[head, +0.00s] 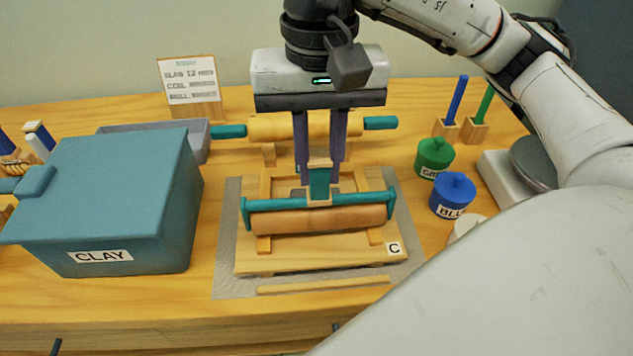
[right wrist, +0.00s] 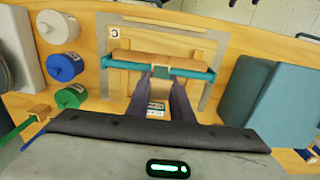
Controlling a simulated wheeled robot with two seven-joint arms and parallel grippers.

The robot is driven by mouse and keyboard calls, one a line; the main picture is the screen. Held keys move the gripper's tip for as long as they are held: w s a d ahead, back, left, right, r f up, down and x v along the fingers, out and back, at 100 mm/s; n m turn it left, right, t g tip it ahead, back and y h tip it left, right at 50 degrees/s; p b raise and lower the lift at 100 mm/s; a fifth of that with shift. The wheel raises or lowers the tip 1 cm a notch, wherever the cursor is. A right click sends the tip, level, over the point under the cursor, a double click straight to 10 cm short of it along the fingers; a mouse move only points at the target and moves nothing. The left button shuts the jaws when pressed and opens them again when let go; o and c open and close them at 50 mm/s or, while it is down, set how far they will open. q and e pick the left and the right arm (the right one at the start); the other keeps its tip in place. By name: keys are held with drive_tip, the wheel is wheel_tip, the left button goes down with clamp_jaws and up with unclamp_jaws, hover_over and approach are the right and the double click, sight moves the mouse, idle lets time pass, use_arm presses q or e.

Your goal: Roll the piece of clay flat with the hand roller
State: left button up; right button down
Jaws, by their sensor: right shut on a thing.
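The hand roller (head: 325,220) has a wide wooden cylinder in a teal frame with a teal handle; it also shows in the right wrist view (right wrist: 145,58). My right gripper (head: 320,180) points down and is shut on the roller's handle. The roller lies level across a wooden board (head: 300,262) marked C, over its two rails; I cannot tell whether it touches them. The board lies on a grey mat (head: 228,275). I see no piece of clay; the roller and my gripper hide part of the board. My left gripper is not in view.
A closed teal CLAY bin (head: 130,195) stands left of the mat. Behind the board, a rolling pin (head: 270,128) with teal handles lies near a grey tray (head: 196,140). Green (head: 434,158) and blue (head: 452,196) pots stand right. A thin wooden strip (head: 322,285) lies in front.

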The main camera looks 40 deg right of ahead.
wheel_tip(320, 180, up, 4)
drive_tip(key=p, duration=0.3)
drive_tip(key=shift+r, duration=0.2)
wheel_tip(320, 180, up, 4)
drive_tip(key=p, duration=0.3)
drive_tip(key=shift+f, duration=0.1)
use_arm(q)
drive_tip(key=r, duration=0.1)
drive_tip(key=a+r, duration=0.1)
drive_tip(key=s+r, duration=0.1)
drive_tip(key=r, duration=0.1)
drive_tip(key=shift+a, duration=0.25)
use_arm(e)
drive_tip(key=shift+f, duration=0.2)
